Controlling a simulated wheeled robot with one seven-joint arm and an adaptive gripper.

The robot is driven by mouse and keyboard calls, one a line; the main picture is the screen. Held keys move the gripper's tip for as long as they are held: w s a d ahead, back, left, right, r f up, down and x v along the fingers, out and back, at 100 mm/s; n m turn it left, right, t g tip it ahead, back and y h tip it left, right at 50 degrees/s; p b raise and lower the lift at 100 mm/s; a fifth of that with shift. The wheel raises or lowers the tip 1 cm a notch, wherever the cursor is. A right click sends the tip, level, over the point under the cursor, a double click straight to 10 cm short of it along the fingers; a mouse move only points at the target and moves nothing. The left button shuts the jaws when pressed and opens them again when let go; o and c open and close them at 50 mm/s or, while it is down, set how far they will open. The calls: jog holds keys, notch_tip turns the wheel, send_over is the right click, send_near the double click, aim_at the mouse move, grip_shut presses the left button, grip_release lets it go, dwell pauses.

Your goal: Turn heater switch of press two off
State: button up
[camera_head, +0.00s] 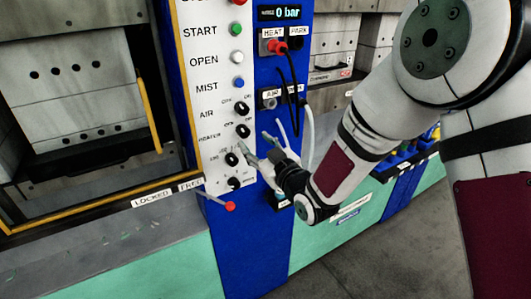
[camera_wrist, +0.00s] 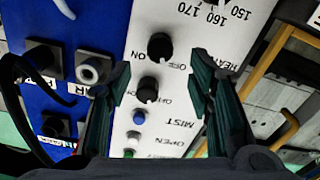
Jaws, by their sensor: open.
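The press control panel (camera_head: 222,85) is white and stands in the left half of the head view. A black rotary switch (camera_head: 243,131) sits under the AIR switch; in the wrist view this switch (camera_wrist: 160,46) lies level with a partly hidden label starting "HEA". Its exact pointer position is too small to read. My gripper (camera_head: 264,143) is open and empty in front of the panel, just right of the lower knobs. In the wrist view my gripper (camera_wrist: 160,78) has a finger on each side, with the two black switches seen in the gap. No contact shows. No press number is readable.
The AIR switch (camera_head: 242,108) and blue MIST button (camera_head: 238,83) are close above. A numbered dial (camera_head: 232,159) sits below. A red-knobbed lever (camera_head: 230,206) juts out lower down. Black and white cables (camera_head: 307,120) hang from sockets on the blue column beside my gripper.

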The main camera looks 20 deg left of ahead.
jog(key=v, duration=0.5)
dwell(0.4)
jog(key=s+d+r+m+g+h, duration=0.1)
jog(key=d+r+m+h, duration=0.3)
jog(key=d, duration=0.9)
jog(key=s+d+r+m+h, duration=0.1)
jog(key=d+r+m+h, duration=0.2)
jog(key=d+r+h, duration=0.7)
jog(key=s+d+f+m+g, duration=0.1)
jog(key=s+d+m+g, duration=0.1)
jog(key=s+d, duration=0.5)
jog(key=s+d+f+m+g, duration=0.1)
jog(key=s+d+m+g, duration=0.2)
jog(key=s+d, duration=0.4)
jog(key=s+m, duration=0.1)
jog(key=s, duration=0.8)
jog(key=shift+d+f, duration=0.3)
jog(key=shift+d, duration=0.05)
